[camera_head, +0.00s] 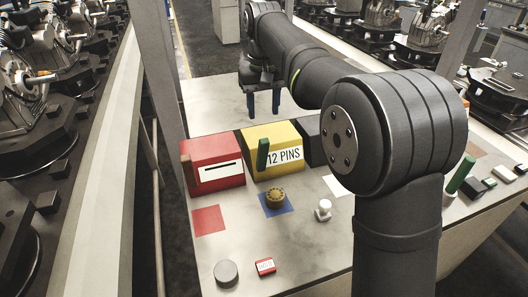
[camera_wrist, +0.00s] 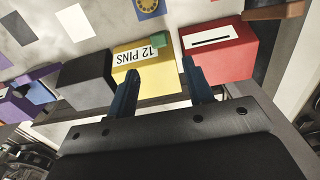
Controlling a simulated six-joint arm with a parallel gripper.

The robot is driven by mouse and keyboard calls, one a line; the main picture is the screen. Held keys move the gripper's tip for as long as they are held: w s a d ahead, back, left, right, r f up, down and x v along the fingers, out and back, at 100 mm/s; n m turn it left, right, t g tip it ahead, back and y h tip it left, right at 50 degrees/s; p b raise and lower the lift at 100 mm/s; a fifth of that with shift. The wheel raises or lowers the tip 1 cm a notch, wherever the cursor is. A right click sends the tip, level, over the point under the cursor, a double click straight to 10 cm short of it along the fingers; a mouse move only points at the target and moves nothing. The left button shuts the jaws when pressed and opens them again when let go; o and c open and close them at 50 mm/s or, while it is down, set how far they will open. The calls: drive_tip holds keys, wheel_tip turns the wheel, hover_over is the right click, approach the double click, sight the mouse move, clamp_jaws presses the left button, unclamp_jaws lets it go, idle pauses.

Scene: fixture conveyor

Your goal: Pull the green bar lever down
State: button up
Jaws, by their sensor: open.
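A green bar lever (camera_head: 262,155) stands upright at the front left of the yellow box (camera_head: 288,136), which carries a "12 PINS" label. In the wrist view its end shows as a green block (camera_wrist: 161,41) beside the label on the yellow box (camera_wrist: 138,66). My gripper (camera_head: 264,104) hangs fingers-down above and behind the boxes, apart from the lever. In the wrist view my gripper (camera_wrist: 160,85) has its two blue fingers spread with nothing between them.
A red box (camera_head: 213,163) with a slot stands left of the yellow box, and a dark box (camera_head: 312,144) stands right.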

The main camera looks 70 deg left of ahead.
sight(264, 156)
wheel_tip(264, 156, down, 15)
drive_tip(key=shift+f, duration=0.1)
drive_tip(key=shift+c, duration=0.5)
clamp_jaws()
